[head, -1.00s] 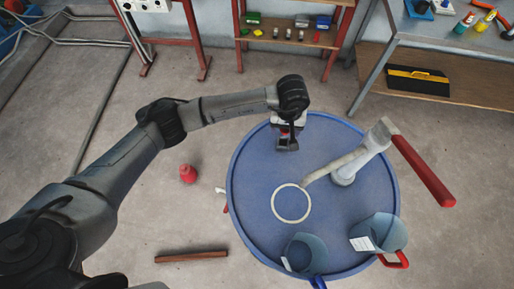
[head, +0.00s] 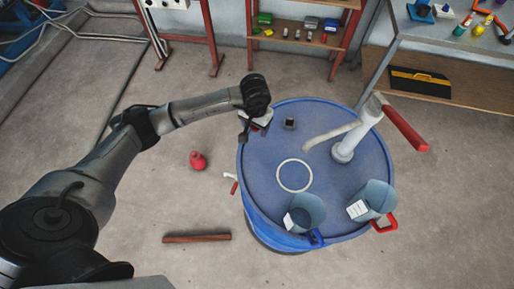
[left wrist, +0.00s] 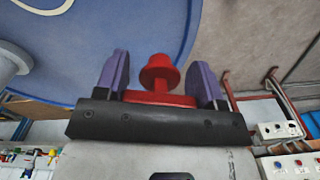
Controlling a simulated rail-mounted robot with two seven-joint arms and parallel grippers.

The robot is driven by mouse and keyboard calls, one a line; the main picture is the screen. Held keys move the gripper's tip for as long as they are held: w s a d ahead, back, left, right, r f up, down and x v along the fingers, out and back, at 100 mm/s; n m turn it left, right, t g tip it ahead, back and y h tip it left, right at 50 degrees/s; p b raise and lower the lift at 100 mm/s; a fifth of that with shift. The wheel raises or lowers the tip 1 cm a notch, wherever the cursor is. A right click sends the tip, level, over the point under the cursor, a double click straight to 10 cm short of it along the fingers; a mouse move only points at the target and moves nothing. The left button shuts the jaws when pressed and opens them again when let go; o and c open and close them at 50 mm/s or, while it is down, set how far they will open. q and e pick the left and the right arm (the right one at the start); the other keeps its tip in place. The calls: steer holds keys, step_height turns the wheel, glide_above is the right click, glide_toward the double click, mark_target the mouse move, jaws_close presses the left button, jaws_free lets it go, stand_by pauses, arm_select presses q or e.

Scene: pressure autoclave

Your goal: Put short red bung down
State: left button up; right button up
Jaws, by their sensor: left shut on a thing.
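My left gripper (head: 252,126) is at the back left rim of the blue drum (head: 262,200) in the head view. In the left wrist view the two purple fingers of my left gripper (left wrist: 157,65) stand on either side of the short red bung (left wrist: 160,72). The bung has a round knob on a wider flange, and the gripper is shut on it. A small dark square fitting (head: 290,124) shows on the drum top, right of the gripper. My right gripper is not in view.
The drum top carries a pump with a red handle (head: 405,128), a white ring (head: 294,175), a blue-handled jug (head: 306,211) and a red-handled jug (head: 375,198). Floor left of the drum is mostly clear.

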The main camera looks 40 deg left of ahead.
arm_select(q)
glide_above(256, 144)
steer(key=shift+m, duration=0.3)
step_height(256, 144, down, 6)
steer(key=shift+f, duration=2)
steer(key=shift+f, duration=0.1)
steer(key=o, duration=0.9)
step_height(256, 144, up, 12)
steer(key=shift+r, duration=0.15)
